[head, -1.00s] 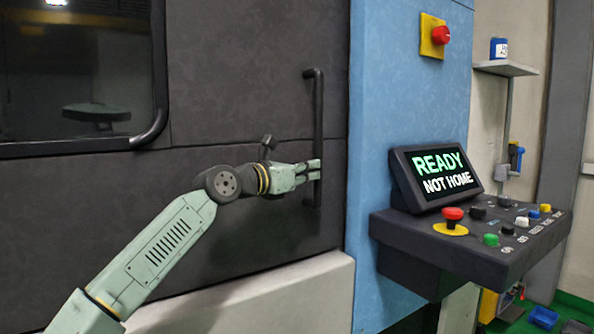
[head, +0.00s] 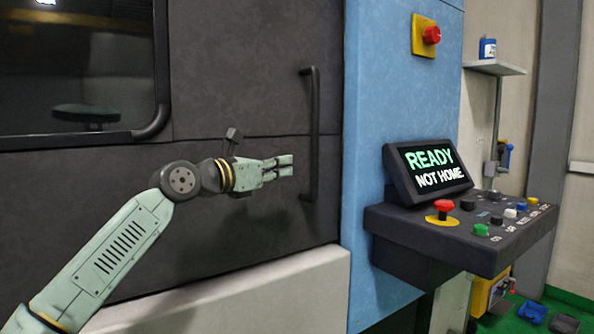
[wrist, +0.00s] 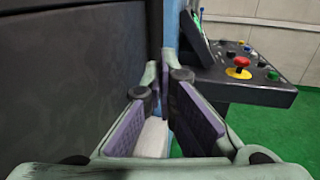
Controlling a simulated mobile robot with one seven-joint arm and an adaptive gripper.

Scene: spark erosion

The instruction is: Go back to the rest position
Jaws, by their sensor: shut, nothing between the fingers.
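My gripper (head: 292,166) is shut and empty, a little left of the vertical black door handle (head: 314,135) in the head view. A small gap shows between the fingertips and the handle. The handle sits on the dark machine door (head: 240,60), whose window is at upper left. In the wrist view my gripper (wrist: 165,72) has its fingers close together at the tips, with nothing visible between them. The dark door surface (wrist: 70,80) fills the left of that view.
A control console (head: 450,240) juts out at the right, with a screen (head: 428,170) reading "READY NOT HOME", a red stop button (head: 443,207) and several coloured buttons. Another red button (head: 431,35) is on the blue panel (head: 390,100). Green floor (wrist: 265,130) is open at right.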

